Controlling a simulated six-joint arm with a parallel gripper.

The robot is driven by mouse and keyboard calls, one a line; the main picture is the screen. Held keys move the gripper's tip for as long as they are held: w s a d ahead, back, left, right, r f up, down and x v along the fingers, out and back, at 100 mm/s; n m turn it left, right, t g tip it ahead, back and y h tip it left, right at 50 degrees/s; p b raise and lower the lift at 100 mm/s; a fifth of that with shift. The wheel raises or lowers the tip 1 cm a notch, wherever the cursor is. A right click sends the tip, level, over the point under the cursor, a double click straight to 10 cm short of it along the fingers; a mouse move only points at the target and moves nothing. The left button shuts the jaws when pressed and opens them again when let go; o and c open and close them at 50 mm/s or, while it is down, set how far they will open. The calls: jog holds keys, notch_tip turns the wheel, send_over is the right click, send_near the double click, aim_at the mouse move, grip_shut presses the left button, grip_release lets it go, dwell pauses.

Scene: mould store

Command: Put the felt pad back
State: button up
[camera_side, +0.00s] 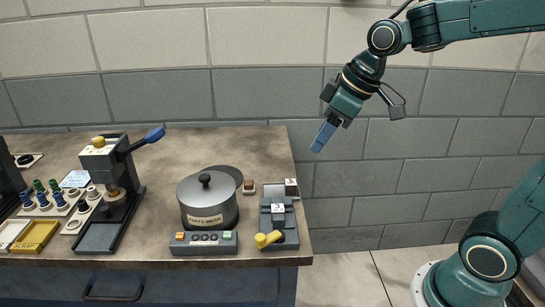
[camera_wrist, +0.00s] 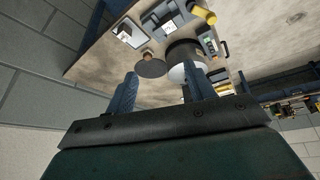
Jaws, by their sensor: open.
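I cannot tell for certain which thing is the felt pad. A dark flat round disc (camera_side: 228,174) lies on the bench, partly hidden behind the grey pot (camera_side: 208,206). A small reddish-brown block (camera_side: 249,185) is just right of it. In the wrist view the disc (camera_wrist: 150,69) and the pot (camera_wrist: 187,71) show beyond my fingers. My gripper (camera_side: 322,138) hangs in the air right of the bench, well above and apart from everything. Its blue fingers (camera_wrist: 161,88) are open with nothing between them.
A grey unit with a yellow knob (camera_side: 265,239) stands at the bench's right edge, beside a control box (camera_side: 203,243). A lever press (camera_side: 110,180) and trays, one of them yellow (camera_side: 37,236), fill the left. The bench's back right is bare. A block wall stands behind.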

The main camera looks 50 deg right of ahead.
jog(key=s+m+h, duration=0.1)
jog(key=s+m, duration=0.3)
jog(key=s, duration=1.1)
jog(key=shift+d+f+t, duration=0.25)
jog(key=shift+t, duration=0.15)
